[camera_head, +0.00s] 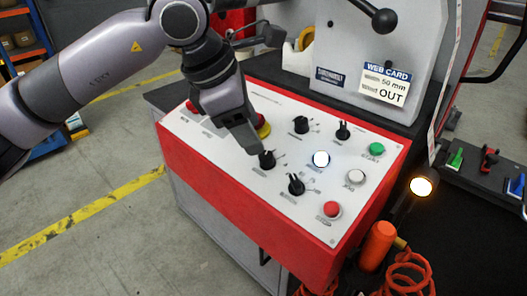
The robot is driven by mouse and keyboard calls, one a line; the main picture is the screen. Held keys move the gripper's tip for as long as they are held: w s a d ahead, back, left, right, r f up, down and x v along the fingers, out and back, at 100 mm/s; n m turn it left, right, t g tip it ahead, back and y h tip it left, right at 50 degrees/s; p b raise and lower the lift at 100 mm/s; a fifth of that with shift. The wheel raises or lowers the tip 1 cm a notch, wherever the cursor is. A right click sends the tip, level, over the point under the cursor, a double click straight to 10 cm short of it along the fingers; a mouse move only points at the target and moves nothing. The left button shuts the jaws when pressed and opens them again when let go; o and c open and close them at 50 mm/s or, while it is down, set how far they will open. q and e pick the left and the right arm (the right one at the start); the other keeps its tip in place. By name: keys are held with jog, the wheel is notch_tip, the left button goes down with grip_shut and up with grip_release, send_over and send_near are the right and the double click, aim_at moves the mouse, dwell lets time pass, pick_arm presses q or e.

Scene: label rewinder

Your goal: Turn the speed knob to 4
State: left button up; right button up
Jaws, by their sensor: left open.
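The white control panel (222,150) sits in a red sloped housing. It carries several black knobs: one at the front left (267,159), one at the front middle (296,185), one at the back (301,125) and one farther right (342,131). Their labels are too small to read, so I cannot tell which is the speed knob or its setting. My left gripper (257,146) points down over the front-left knob, its fingertips close to it. It is open; whether it touches the knob is unclear. My right gripper is out of view.
Near the knobs are a lit white button (321,158), a green button (376,149), a pale button (356,176) and a red button (332,209). A red-and-yellow emergency stop (263,129) is partly behind my gripper.

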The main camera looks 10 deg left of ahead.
aim_at(266, 155)
pick_arm(q)
jog(key=x, duration=0.6)
jog(key=shift+d+f, duration=0.1)
jog(key=shift+d, duration=0.05)
jog(key=shift+c, duration=0.3)
grip_shut()
